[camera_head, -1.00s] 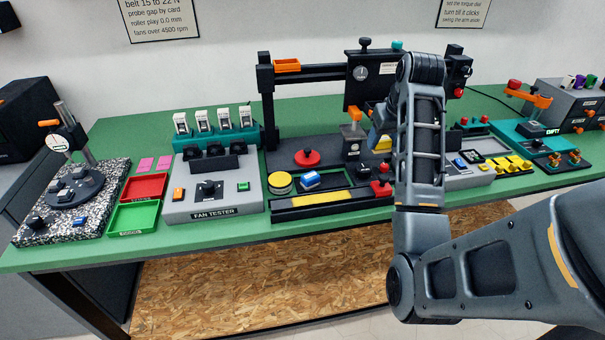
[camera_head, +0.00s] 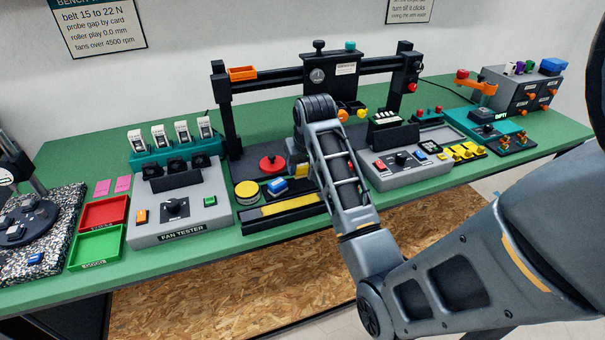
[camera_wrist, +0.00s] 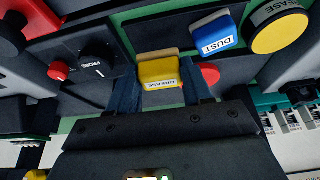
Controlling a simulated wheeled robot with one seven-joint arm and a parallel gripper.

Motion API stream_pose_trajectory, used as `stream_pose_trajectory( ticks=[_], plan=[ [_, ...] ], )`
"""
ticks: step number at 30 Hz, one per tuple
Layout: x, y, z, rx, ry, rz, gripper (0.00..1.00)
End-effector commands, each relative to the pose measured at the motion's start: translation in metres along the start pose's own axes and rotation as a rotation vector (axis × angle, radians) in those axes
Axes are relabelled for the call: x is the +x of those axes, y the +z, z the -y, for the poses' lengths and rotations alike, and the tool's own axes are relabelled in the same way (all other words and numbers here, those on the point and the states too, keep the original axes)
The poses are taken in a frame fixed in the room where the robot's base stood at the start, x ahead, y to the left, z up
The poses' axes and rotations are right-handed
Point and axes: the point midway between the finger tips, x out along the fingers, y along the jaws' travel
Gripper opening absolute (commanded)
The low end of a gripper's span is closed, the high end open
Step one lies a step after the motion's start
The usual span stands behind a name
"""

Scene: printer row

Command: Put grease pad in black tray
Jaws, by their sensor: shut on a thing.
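The grease pad (camera_wrist: 160,73) is a yellow block with a white GREASE label, seen in the wrist view between my two dark fingers. My gripper (camera_wrist: 161,88) is shut on it. A black tray with a yellow strip (camera_head: 262,223) lies at the bench's front edge, left of my arm. A blue DUST pad (camera_head: 277,186) sits just behind it and also shows in the wrist view (camera_wrist: 212,33), close to the held pad. I cannot tell whether the grease pad touches anything below.
A round yellow grease tin (camera_head: 246,190) and a red knob (camera_head: 272,163) stand near the tray. The fan tester (camera_head: 176,205) is at left, with red (camera_head: 104,212) and green (camera_head: 97,244) trays. A black gantry (camera_head: 228,110) rises behind. A grey control box (camera_head: 405,168) stands at right.

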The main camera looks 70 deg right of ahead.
Motion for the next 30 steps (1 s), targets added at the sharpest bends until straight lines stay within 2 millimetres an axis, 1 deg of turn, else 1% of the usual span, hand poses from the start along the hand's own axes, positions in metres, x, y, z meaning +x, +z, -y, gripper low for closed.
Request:
stream_pose_trajectory(
  ticks=[3, 7, 20, 21, 23, 24, 30],
  plan=[
    [0.016, 0.008, -0.001, 0.000, 0.001, 0.005, 0.17],
    [0.029, 0.013, -0.001, 0.000, 0.000, 0.003, 0.17],
    [0.035, 0.015, 0.000, 0.000, 0.000, 0.002, 0.17],
    [0.034, 0.015, 0.000, 0.000, 0.000, 0.001, 0.54],
    [0.034, 0.015, 0.000, 0.000, 0.000, 0.001, 0.59],
    [0.034, 0.015, 0.000, 0.000, 0.000, 0.001, 0.60],
    [0.033, 0.014, 0.000, 0.000, 0.000, 0.001, 0.60]
  ],
)
